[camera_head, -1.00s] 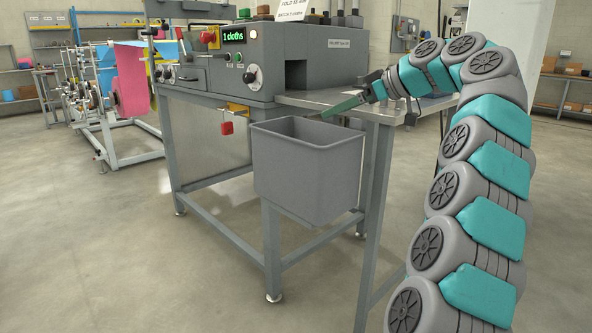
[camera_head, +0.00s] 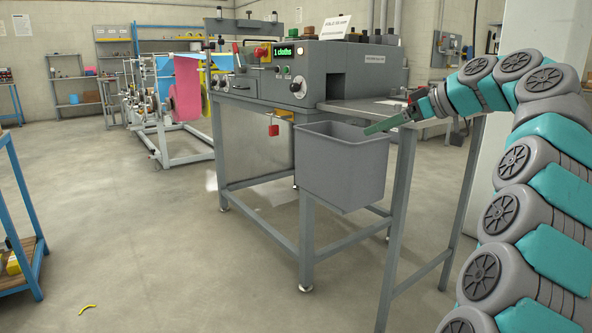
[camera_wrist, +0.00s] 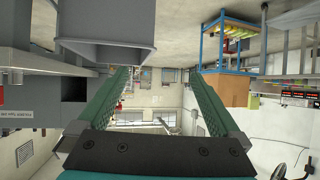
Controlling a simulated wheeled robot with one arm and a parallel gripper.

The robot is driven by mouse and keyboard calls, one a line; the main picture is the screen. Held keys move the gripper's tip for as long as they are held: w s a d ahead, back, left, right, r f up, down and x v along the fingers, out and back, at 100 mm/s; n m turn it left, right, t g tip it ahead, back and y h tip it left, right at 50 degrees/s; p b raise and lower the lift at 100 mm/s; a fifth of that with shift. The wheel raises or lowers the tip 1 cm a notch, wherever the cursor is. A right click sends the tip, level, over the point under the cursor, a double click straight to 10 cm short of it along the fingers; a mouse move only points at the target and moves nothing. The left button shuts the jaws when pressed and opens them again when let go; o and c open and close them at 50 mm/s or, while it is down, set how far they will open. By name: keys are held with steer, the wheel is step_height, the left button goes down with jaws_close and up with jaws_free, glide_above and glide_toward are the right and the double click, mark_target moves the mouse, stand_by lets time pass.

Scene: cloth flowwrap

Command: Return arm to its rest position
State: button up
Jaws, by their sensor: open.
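My gripper (camera_head: 378,128) is at the end of my raised, curved arm on the right in the head view. Its green fingers point left, near the right rim of a grey bin (camera_head: 340,175) at the machine's front. I cannot tell whether they touch the rim. In the wrist view, which is upside down, the two green fingers (camera_wrist: 158,78) stand wide apart with nothing between them. The grey bin also shows at the upper left there (camera_wrist: 100,22). The bin's inside is mostly hidden.
The grey machine (camera_head: 315,75) shows "1 cloths" on its display. Its side table (camera_head: 360,108) lies behind the gripper. A blue-framed rack (camera_head: 25,210) stands at the left edge. A small yellow thing (camera_head: 87,309) lies on the floor. The floor between is open.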

steer(key=s+a+f+m+g+h+p, duration=0.1)
steer(key=s+a+f+m+g, duration=0.15)
steer(key=s+a+f, duration=0.55)
steer(key=s+a+f+m+g+h+p, duration=0.1)
steer(key=s+a+f+g, duration=0.2)
steer(key=s+a, duration=0.5)
steer(key=s+d+f+m+g+h+p, duration=0.1)
steer(key=s+d+f+m+h, duration=0.1)
steer(key=s+f, duration=0.4)
steer(key=s+d+f+m+g+h, duration=0.1)
steer(key=s+d+f, duration=0.4)
steer(key=s, duration=1.1)
steer(key=s+d+f+m+g+h+p, duration=0.1)
steer(key=s+d+f+m+g+h, duration=0.1)
steer(key=s+f, duration=0.7)
steer(key=shift+s+d+f+m+h+p, duration=0.15)
steer(key=shift+s+d+m+h+p, duration=0.2)
steer(key=shift+s+d+h, duration=0.6)
steer(key=shift+w+a+g, duration=0.1)
steer(key=shift+g, duration=0.15)
